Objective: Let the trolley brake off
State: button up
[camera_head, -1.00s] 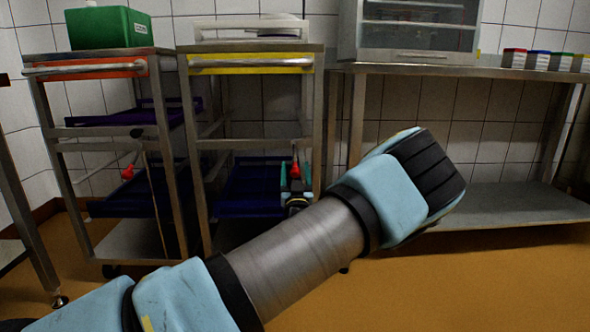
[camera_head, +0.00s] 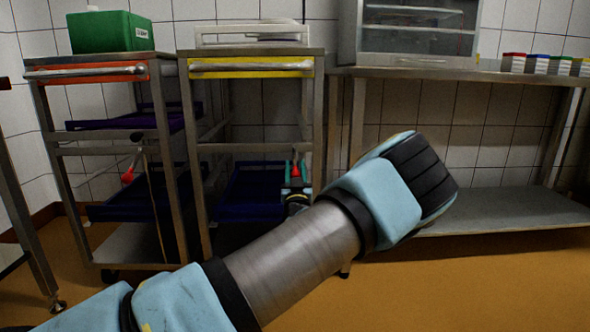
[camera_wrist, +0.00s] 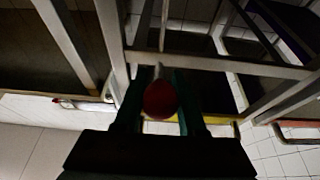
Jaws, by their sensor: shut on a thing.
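The trolley with the yellow band (camera_head: 250,67) stands left of centre in the head view. Its brake lever has a red knob (camera_head: 295,170), low by the right front leg. My gripper (camera_head: 296,176) is at that knob, with a green finger on each side. In the wrist view, the red knob (camera_wrist: 160,99) sits between the two green fingers of my gripper (camera_wrist: 158,80), which is shut on it. Part of the lever is hidden behind my fingers and wrist in the head view.
A second trolley with an orange band (camera_head: 90,72) stands to the left, with its own red-knobbed lever (camera_head: 128,176) and a green box (camera_head: 110,32) on top. A steel table (camera_head: 440,73) stands to the right. The floor in front (camera_head: 480,285) is clear.

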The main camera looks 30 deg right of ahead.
grip_shut()
dwell(0.8)
